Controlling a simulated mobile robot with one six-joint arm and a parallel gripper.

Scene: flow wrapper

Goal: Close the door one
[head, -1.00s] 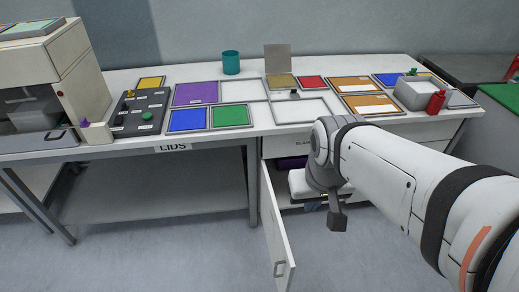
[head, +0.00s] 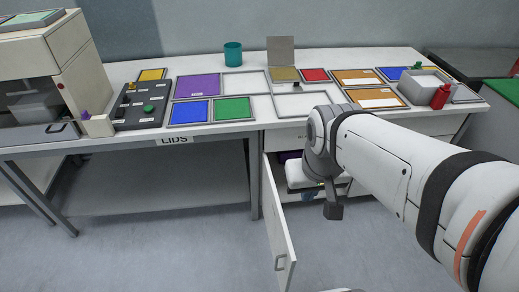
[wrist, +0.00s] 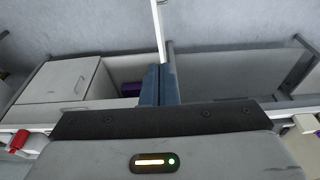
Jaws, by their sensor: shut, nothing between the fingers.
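The white door (head: 280,225) of the cabinet under the worktable stands open, swung out toward me, with its grey handle (head: 280,262) near the free edge. In the wrist view the door (wrist: 158,25) shows nearly edge-on, just beyond my fingers. My gripper (wrist: 159,85) has its blue fingers together and empty. In the head view my gripper (head: 308,195) is partly hidden by my wrist, to the right of the door and in front of the open compartment. I cannot tell whether the fingers touch the door.
A purple item (wrist: 131,89) lies inside the open compartment. A closed cabinet front (wrist: 62,80) is beside it. The floor left of the door is clear.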

